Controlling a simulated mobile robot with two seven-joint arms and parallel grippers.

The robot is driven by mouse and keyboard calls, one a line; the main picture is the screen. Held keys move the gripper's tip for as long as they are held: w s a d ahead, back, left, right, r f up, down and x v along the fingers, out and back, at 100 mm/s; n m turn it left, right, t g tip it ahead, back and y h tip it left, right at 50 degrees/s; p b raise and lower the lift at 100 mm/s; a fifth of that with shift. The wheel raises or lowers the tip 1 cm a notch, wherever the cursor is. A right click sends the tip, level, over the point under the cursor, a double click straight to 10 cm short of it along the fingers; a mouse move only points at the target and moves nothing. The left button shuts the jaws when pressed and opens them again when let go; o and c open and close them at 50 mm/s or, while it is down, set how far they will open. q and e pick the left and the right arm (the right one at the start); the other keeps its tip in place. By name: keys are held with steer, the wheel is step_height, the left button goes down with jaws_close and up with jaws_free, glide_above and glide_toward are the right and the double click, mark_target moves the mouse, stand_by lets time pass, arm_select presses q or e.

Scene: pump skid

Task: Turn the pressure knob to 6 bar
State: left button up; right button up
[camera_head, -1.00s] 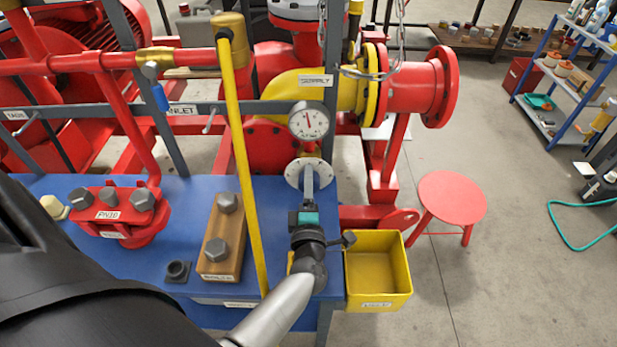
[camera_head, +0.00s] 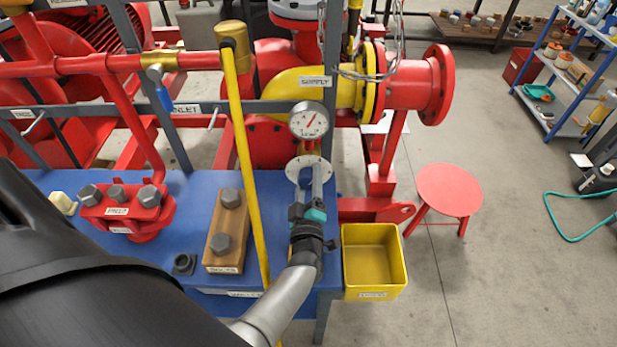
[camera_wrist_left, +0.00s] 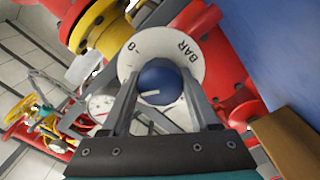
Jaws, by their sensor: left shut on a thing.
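The blue pressure knob (camera_wrist_left: 158,82) sits in the middle of a round white dial plate (camera_wrist_left: 190,72) marked "BAR" and "8". A pale pointer line shows on the knob. In the head view the dial plate (camera_head: 296,170) is on the skid below a round gauge (camera_head: 309,121), whose needle leans up and to the right. My left gripper (camera_head: 309,172) reaches the dial plate, and its fingers hide the knob there. In the left wrist view its two fingers (camera_wrist_left: 160,88) are closed on the knob's sides. My right gripper is not in view.
A yellow pole (camera_head: 243,170) stands close left of my left wrist. A yellow bin (camera_head: 374,290) hangs at the right of the blue bench (camera_head: 190,262). A wooden block with bolts (camera_head: 216,258) and a red flange (camera_head: 117,213) are on the bench.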

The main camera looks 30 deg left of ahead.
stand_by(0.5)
arm_select(q)
steer(key=o, duration=1.4)
steer(key=shift+c, duration=0.2)
steer(key=shift+f, duration=0.1)
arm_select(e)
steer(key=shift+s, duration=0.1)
